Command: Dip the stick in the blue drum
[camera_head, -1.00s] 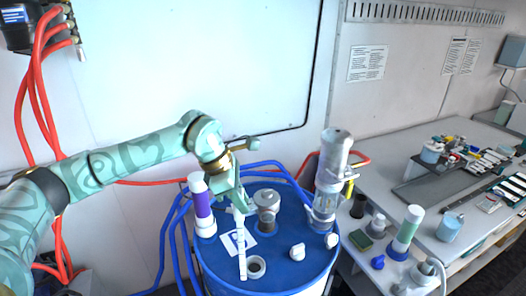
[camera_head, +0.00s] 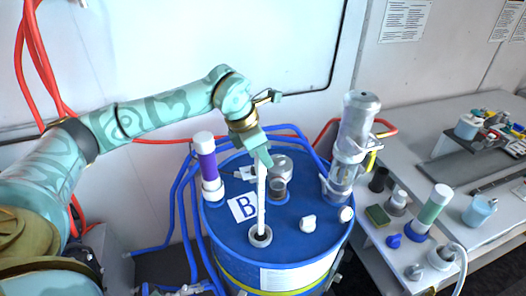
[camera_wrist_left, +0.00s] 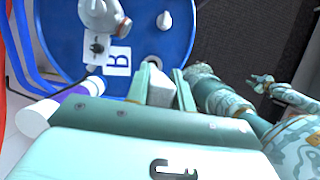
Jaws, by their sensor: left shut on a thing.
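The blue drum (camera_head: 225,232) stands in the middle of the head view, with a white label marked B on its lid. My left gripper (camera_head: 262,156) is above the lid, shut on the upper end of the white stick (camera_head: 262,195). The stick hangs nearly upright, and its lower end is at the round open hole (camera_head: 260,237) in the lid. It looks to be in the hole, but the depth is hard to tell. In the left wrist view the stick (camera_wrist_left: 159,88) shows between the fingers (camera_wrist_left: 160,85).
On the lid stand a purple and white cylinder (camera_head: 207,165), a grey fitting (camera_head: 279,180), a clear pump (camera_head: 347,160) and white caps (camera_head: 308,223). Blue hoses run behind the drum. A grey workbench (camera_head: 420,130) with bottles and tools is at the right.

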